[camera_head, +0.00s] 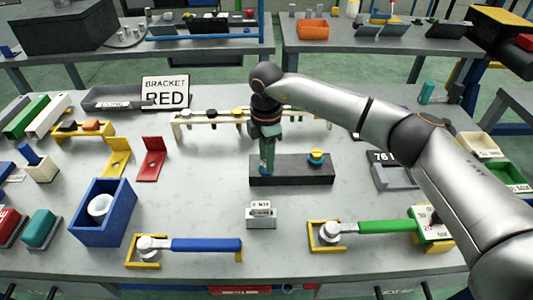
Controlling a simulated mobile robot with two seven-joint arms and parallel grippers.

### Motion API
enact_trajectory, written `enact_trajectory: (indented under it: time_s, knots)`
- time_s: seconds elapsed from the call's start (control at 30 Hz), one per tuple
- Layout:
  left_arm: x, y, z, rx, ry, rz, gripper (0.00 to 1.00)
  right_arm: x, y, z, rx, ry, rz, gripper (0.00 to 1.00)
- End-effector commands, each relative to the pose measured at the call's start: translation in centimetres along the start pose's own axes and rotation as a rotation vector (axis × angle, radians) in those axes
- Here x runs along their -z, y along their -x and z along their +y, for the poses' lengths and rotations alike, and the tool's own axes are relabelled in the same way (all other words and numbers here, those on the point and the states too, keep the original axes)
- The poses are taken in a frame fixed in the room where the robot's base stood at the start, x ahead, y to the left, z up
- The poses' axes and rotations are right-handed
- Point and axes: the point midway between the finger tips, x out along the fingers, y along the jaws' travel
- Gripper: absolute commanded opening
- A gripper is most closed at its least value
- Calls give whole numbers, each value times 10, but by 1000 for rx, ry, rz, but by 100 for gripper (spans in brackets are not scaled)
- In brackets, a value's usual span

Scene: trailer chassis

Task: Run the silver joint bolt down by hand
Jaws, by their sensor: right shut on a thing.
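A long dark block (300,178) lies on the grey table near its middle. A yellow-and-blue round fitting (316,159) sits on top of the block towards its right end. My right gripper (267,170) comes in from the right and points straight down at the block's left end. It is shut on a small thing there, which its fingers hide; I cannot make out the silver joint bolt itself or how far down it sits. My left gripper is not in view.
A pale rack (190,118) stands behind the block. A small labelled stand (261,215) is in front. Blue-handled (207,245) and green-handled (385,227) wrenches lie in yellow holders near the front edge. A blue bin (103,218) holds a white cup. Bare table lies left of the block.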

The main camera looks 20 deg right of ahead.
Motion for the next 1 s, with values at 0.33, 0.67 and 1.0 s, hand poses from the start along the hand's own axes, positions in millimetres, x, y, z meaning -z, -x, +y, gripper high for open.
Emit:
enact_trajectory:
  time_s: [0.33,0.67,1.0]
  knots:
    - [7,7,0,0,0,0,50,0,8,4,-14,-254,6,0]
    - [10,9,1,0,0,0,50,0,7,4,-14,-366,6,0]
    - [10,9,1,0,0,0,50,0,7,4,-14,-381,6,0]
